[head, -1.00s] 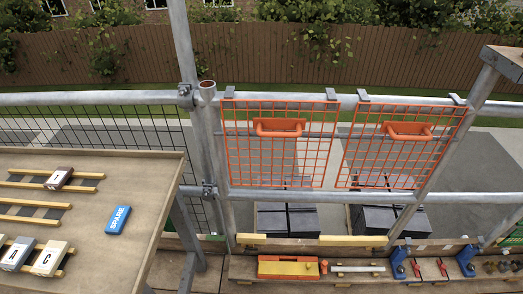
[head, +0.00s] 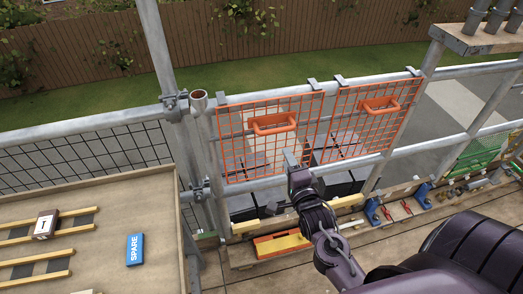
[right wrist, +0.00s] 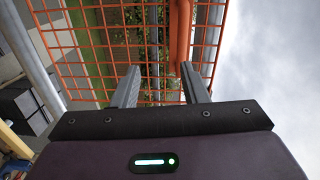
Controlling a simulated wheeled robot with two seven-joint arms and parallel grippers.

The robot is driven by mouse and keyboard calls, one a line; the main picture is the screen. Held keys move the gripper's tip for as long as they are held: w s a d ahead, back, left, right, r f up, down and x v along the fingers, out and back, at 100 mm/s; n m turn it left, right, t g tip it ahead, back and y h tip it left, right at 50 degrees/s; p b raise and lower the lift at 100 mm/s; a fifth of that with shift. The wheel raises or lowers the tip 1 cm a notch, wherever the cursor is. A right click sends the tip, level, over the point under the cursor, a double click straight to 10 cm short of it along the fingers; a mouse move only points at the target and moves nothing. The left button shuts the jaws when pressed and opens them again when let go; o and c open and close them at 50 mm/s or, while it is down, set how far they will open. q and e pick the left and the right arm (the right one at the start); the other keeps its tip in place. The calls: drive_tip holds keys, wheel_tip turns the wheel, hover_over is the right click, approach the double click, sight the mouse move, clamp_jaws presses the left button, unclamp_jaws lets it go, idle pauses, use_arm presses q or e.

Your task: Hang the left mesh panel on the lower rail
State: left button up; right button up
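The left mesh panel (head: 240,150), an orange wire grid, hangs by dark hooks on the upper rail (head: 452,72). Its thick orange handle (head: 274,124) sticks out from its upper middle. The lower rail (head: 405,149) passes near the panel's bottom edge. My right gripper (head: 291,158) is in front of the panel's lower right part, below the handle in the picture. In the right wrist view the two fingers (right wrist: 160,70) are apart, pointing at the grid, with the handle (right wrist: 180,30) beyond and close to the right finger. Nothing is between them. My left gripper is out of view.
The right mesh panel (head: 380,130) hangs just right of the left one. An upright post stands left of the panels. A wooden table (head: 105,190) with a blue SPARE block (head: 135,249) is at left. A tool shelf (head: 240,255) runs below the rails.

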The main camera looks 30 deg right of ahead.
sight(277, 129)
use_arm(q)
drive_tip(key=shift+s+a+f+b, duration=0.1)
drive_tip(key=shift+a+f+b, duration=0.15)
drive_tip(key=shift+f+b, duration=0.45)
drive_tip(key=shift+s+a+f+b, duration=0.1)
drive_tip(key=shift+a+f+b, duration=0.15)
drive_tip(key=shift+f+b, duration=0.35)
use_arm(e)
drive_tip(key=shift+m+t, duration=0.3)
drive_tip(key=shift+m, duration=0.1)
drive_tip(key=shift+w+d+r, duration=0.35)
drive_tip(key=shift+w+r, duration=0.1)
drive_tip(key=shift+w, duration=1.3)
drive_tip(key=shift+w+d+r, duration=0.35)
drive_tip(key=shift+w+r, duration=0.1)
drive_tip(key=shift+w, duration=1.25)
drive_tip(key=shift+w+d+r, duration=0.35)
drive_tip(key=shift+w+r, duration=0.1)
drive_tip(key=shift+w, duration=1.3)
clamp_jaws()
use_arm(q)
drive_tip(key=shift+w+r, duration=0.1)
use_arm(e)
drive_tip(key=shift+r, duration=0.15)
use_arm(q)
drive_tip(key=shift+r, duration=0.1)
use_arm(e)
drive_tip(key=shift+r, duration=0.1)
